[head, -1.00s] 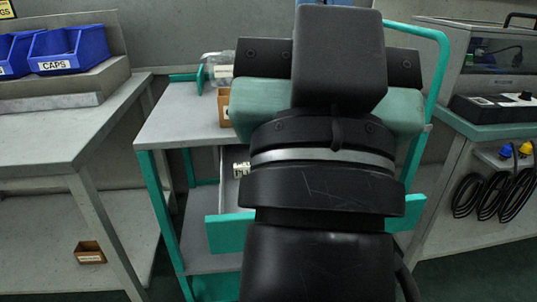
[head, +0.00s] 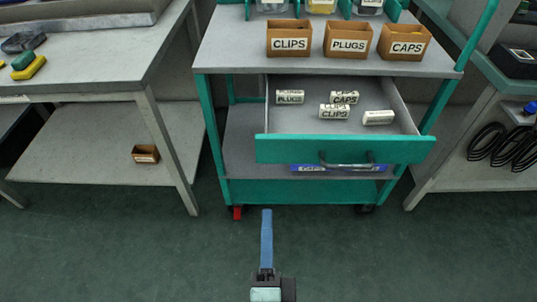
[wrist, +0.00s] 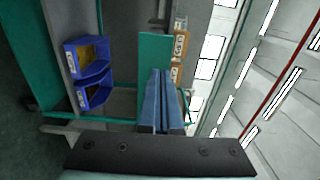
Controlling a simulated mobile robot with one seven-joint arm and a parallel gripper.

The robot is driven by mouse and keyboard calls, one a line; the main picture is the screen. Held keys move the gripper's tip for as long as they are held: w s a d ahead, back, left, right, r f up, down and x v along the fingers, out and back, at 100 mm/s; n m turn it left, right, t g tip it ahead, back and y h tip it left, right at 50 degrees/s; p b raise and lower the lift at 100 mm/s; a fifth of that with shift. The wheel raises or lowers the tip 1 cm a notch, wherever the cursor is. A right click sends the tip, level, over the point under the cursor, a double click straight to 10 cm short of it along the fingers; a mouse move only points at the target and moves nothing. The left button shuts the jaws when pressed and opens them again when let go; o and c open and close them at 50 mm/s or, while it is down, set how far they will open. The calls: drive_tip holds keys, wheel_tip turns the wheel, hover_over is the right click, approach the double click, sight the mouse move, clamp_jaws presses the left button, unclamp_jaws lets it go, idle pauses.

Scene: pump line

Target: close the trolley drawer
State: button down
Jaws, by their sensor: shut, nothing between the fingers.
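The teal-framed trolley (head: 215,60) stands ahead in the head view. Its drawer (head: 345,150) is pulled out, with a teal front and a dark bar handle (head: 352,160). Labelled white blocks, including one marked CAPS (head: 344,97), lie inside. My gripper (head: 266,213) has long blue fingers, shut and empty. In the head view it shows over the floor, below and left of the handle, apart from the drawer. In the wrist view the shut fingers (wrist: 161,72) overlap a teal panel (wrist: 152,50), probably the drawer front.
Open boxes marked CLIPS (head: 289,40), PLUGS (head: 348,42) and CAPS (head: 404,44) stand on the trolley top. A blue item (head: 335,168) lies on the shelf below the drawer. A workbench (head: 120,75) stands left, another bench with coiled black cables (head: 500,145) right. The floor in front is clear.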

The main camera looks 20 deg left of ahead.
sight(269, 152)
drive_tip(key=p+x, duration=0.1)
drive_tip(key=x, duration=0.3)
drive_tip(key=p+x, duration=0.1)
drive_tip(key=x, duration=0.4)
drive_tip(key=p+x, duration=0.1)
drive_tip(key=x, duration=0.3)
drive_tip(key=shift+w+a+f, duration=0.1)
drive_tip(key=shift+w+f, duration=0.2)
drive_tip(key=shift+f, duration=0.1)
